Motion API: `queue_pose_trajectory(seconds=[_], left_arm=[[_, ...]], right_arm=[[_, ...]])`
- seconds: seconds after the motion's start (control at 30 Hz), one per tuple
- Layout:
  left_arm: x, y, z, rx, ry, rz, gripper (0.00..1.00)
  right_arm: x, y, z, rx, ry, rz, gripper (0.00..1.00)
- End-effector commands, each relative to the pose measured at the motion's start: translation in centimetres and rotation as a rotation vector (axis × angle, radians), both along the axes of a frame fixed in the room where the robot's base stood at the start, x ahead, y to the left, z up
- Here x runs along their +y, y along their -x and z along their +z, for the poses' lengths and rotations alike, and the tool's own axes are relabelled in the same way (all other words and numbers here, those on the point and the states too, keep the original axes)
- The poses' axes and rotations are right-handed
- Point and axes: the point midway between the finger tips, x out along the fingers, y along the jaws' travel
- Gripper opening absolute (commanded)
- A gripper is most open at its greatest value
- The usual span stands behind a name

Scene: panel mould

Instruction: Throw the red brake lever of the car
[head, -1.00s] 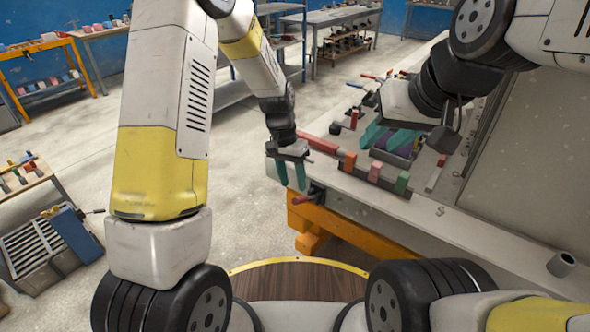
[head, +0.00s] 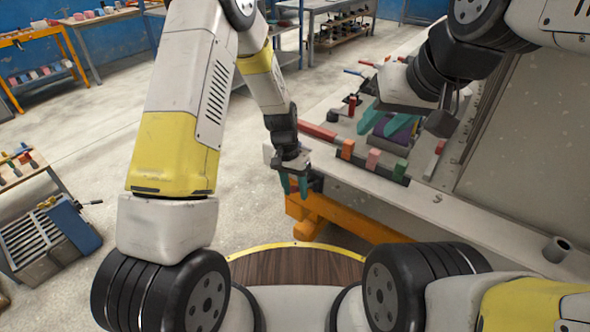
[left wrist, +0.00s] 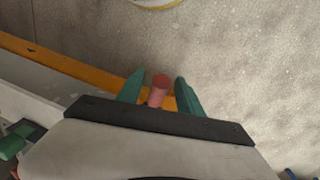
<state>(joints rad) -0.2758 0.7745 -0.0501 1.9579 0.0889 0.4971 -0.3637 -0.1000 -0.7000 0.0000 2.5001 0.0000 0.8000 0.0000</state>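The red lever handle (left wrist: 160,86) shows end-on in the left wrist view, between the two green fingers of my left gripper (left wrist: 159,92). My left gripper is open. My right gripper (head: 383,122) is over the bench, fingers apart, with a purple block (head: 392,131) behind and below them; I see no grip on it.
A dark bar with red, orange, pink and green blocks (head: 373,160) lies along the bench. The bench stands on an orange frame (head: 330,215). A grey crate (head: 40,240) and a small table stand at the left. The floor between is clear.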

Motion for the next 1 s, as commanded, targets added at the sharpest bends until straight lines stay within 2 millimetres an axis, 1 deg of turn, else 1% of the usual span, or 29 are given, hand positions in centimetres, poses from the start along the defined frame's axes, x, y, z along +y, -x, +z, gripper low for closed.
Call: queue_pose_trajectory(seconds=[0.03, 0.17, 0.2, 0.23, 1.0], left_arm=[[0.00, 0.00, 0.01, 0.000, 0.000, 0.000, 0.35], [0.01, 0.01, 0.02, 0.000, 0.000, 0.000, 0.10], [0.01, 0.01, 0.02, 0.000, 0.000, 0.000, 0.02], [0.01, 0.01, 0.03, 0.000, 0.000, 0.000, 0.00], [0.02, 0.00, 0.05, 0.000, 0.000, 0.000, 0.00]], right_arm=[[0.00, 0.00, 0.00, 0.000, 0.000, 0.000, 0.36], [0.00, 0.00, 0.00, 0.000, 0.000, 0.000, 0.36], [0.00, 0.00, 0.00, 0.000, 0.000, 0.000, 0.36], [0.00, 0.00, 0.00, 0.000, 0.000, 0.000, 0.36], [0.00, 0.00, 0.00, 0.000, 0.000, 0.000, 0.36]])
